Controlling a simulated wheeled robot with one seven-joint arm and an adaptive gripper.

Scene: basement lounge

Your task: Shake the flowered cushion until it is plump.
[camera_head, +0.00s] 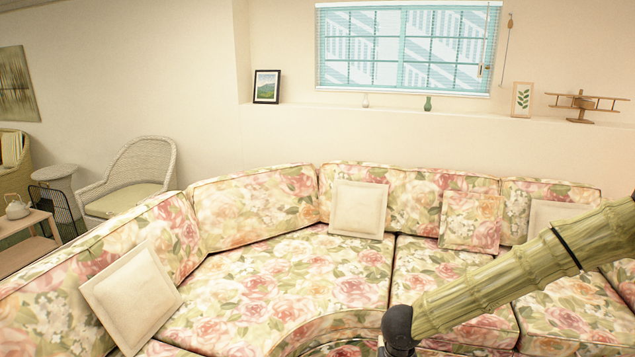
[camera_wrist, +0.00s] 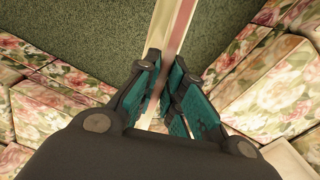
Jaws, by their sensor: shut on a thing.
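A flowered cushion (camera_head: 470,222), square with pink roses on cream, leans against the back of the matching sofa (camera_head: 250,283) in the head view, right of centre. My gripper (camera_wrist: 166,78) shows in the wrist view with its teal-padded fingers closed on a long, thin, pale strip (camera_wrist: 176,22) with a pinkish-brown stripe along it. The strip runs up and out of the picture; I cannot tell what it belongs to. In the head view only my dark wrist shows at the bottom edge, with the fingers out of frame.
Cream cushions rest on the sofa, one at the left (camera_head: 131,297), one at the back (camera_head: 358,209), and one partly behind my arm. Green carpet (camera_wrist: 95,30) lies below my gripper. A wicker chair (camera_head: 132,175) and a low table (camera_head: 25,245) stand at the left.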

